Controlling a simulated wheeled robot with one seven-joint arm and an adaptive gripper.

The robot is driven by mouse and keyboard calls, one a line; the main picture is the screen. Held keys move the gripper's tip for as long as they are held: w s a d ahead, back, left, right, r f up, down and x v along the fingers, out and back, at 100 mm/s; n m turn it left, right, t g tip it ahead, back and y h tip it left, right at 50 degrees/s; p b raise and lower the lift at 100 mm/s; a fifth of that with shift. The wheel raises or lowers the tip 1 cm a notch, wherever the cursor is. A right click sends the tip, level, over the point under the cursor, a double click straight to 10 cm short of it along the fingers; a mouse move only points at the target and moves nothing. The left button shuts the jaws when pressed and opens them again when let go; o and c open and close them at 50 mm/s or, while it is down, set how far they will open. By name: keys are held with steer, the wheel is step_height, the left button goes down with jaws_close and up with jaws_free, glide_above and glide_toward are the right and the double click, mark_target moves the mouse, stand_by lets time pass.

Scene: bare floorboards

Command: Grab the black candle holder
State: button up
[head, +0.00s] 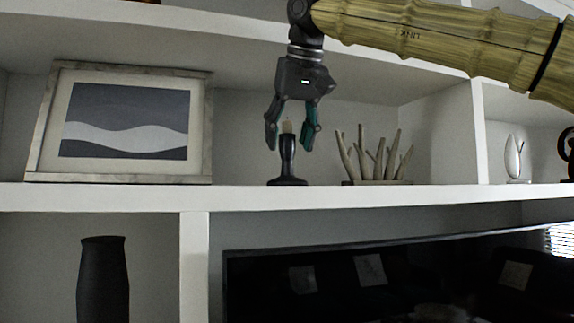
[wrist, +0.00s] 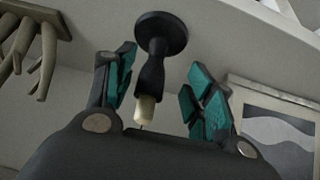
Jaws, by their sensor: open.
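The black candle holder (head: 288,164) stands upright on the white shelf in the head view, with a short pale candle (head: 287,127) in its top. My gripper (head: 292,140) is open above it and points down. Its two teal-padded fingers hang on either side of the candle and the holder's upper part. In the wrist view the holder (wrist: 152,66) appears upside down, its round base at the top, with the candle (wrist: 145,110) between the open fingers (wrist: 160,95). I see gaps between the fingers and the holder in that view.
A framed picture (head: 125,165) leans at the left of the same shelf (head: 120,196). A pale branch-like ornament (head: 375,160) stands close to the right of the holder. A black vase (head: 103,280) and a dark television (head: 400,285) are below. The shelf above is close to my arm.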

mark_target(289, 143)
steer(key=w+f, duration=0.1)
steer(key=w, duration=0.1)
steer(key=w+f+p, duration=0.1)
steer(key=w+f, duration=0.1)
steer(key=shift+d, duration=0.1)
steer(key=shift+s+f, duration=0.15)
steer(key=shift+s+a+f, duration=0.15)
steer(key=shift+s+a, duration=0.05)
steer(key=shift+a, duration=0.2)
steer(key=shift+w+f, duration=0.15)
steer(key=shift+w, duration=0.1)
steer(key=shift+c, duration=0.2)
steer(key=shift+d, duration=0.2)
steer(key=c, duration=0.7)
steer(key=shift+s, duration=0.15)
steer(key=c, duration=0.3)
steer(key=shift+a, duration=0.2)
jaws_close()
